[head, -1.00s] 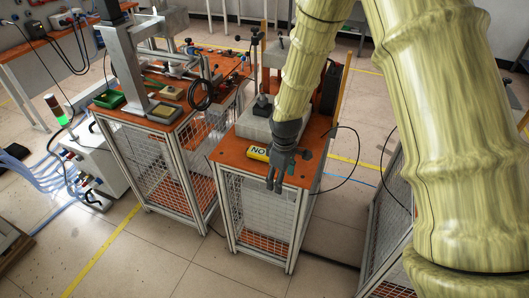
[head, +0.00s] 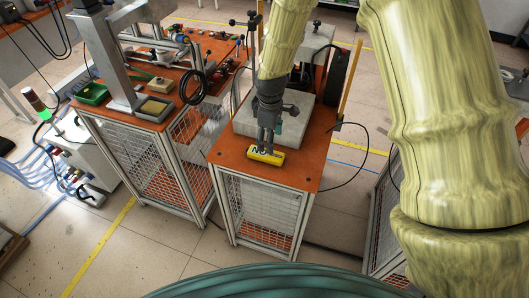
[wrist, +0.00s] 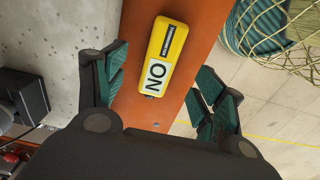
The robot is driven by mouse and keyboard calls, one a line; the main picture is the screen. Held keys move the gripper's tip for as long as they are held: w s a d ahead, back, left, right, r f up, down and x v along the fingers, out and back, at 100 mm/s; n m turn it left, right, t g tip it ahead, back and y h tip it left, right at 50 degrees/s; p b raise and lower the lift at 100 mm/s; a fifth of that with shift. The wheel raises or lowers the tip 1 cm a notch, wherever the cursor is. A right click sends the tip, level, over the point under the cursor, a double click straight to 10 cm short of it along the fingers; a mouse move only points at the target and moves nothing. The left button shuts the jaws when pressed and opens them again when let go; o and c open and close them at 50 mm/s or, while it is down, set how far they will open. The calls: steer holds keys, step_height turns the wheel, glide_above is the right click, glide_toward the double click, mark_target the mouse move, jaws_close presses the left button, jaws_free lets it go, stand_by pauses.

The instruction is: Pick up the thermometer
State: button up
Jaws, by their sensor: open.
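The thermometer is a yellow block (head: 267,156) with a white "NO" label and a black strip. It lies on the orange top of the right-hand cart, near its front edge. In the wrist view the thermometer (wrist: 165,58) sits ahead of my gripper, between the lines of the two fingers, long side slightly tilted. My gripper (head: 266,150) is open and empty, just above and behind the thermometer in the head view, partly covering its label. In the wrist view my gripper's fingers (wrist: 158,92) are spread wide on either side.
A grey block (head: 300,112) stands on the same orange cart top (head: 228,157), just behind the thermometer. A black cable (head: 367,160) hangs off the cart's right side. A second cart (head: 150,122) with tools stands to the left.

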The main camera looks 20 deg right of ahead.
mark_target(265, 155)
step_height(265, 155, down, 2)
steer(key=shift+w+f, duration=0.1)
steer(key=shift+f, duration=0.05)
steer(key=shift+s+f+p, duration=0.2)
steer(key=shift+f+p, duration=0.1)
steer(key=shift+p, duration=0.3)
step_height(265, 155, down, 2)
steer(key=shift+s+f+p, duration=0.15)
steer(key=shift+p, duration=0.65)
steer(key=shift+d+f+p, duration=0.1)
steer(key=shift+f+p, duration=0.25)
steer(key=shift+f, duration=0.85)
steer(key=c, duration=1.2)
